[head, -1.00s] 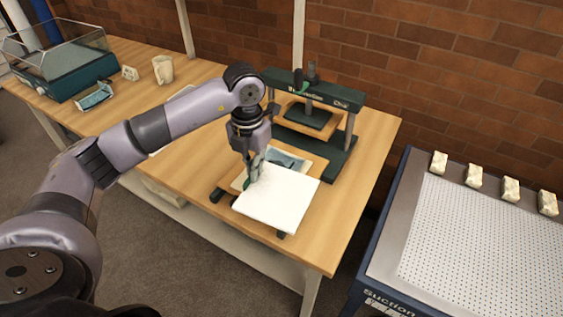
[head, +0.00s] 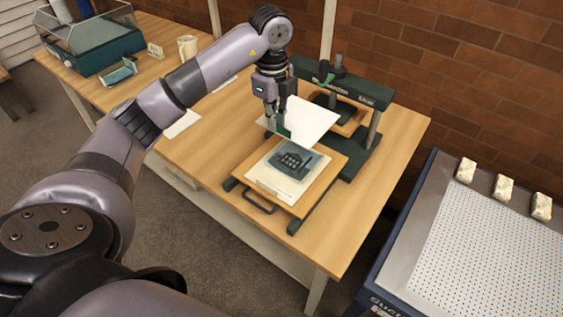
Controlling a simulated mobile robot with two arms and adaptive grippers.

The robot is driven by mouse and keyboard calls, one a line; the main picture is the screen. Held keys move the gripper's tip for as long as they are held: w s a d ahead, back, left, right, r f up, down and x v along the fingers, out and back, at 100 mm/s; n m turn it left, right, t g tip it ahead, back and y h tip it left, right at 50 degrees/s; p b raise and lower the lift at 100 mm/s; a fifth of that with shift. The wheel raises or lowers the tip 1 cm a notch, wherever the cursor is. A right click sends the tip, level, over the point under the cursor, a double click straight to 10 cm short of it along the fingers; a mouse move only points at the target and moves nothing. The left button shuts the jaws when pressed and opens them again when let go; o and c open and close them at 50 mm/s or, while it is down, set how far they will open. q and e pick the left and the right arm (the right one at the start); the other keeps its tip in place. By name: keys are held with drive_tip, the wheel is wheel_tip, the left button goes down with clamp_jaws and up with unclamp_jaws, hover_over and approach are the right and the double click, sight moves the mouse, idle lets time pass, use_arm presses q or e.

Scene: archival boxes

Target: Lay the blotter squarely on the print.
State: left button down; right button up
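The blotter (head: 308,117) is a plain white sheet, tilted and raised behind the print, in front of the press. My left gripper (head: 276,126) is at the blotter's left part, its fingers closed at the sheet's edge, and appears to hold it. The print (head: 287,160) is a pale sheet with a dark blue-grey picture. It lies uncovered on a wooden board (head: 326,176) on the table, just in front of and below my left gripper. The blotter and print are apart. My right gripper is not in view.
The green press (head: 378,98) stands close behind the blotter. The board has a dark handle (head: 258,203) at its front and dark rails beneath. A suction table (head: 480,245) with several pale blocks stands at right. A mug (head: 187,48) and a clear-lidded case (head: 98,52) are at back left.

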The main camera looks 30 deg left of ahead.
sight(275, 173)
use_arm(q)
wheel_tip(275, 173, down, 15)
drive_tip(key=p, duration=0.2)
drive_tip(key=shift+f+p, duration=0.15)
drive_tip(key=shift+p, duration=0.15)
drive_tip(key=shift+f, duration=0.3)
drive_tip(key=shift+f, duration=0.15)
drive_tip(key=c, duration=1.8)
unclamp_jaws()
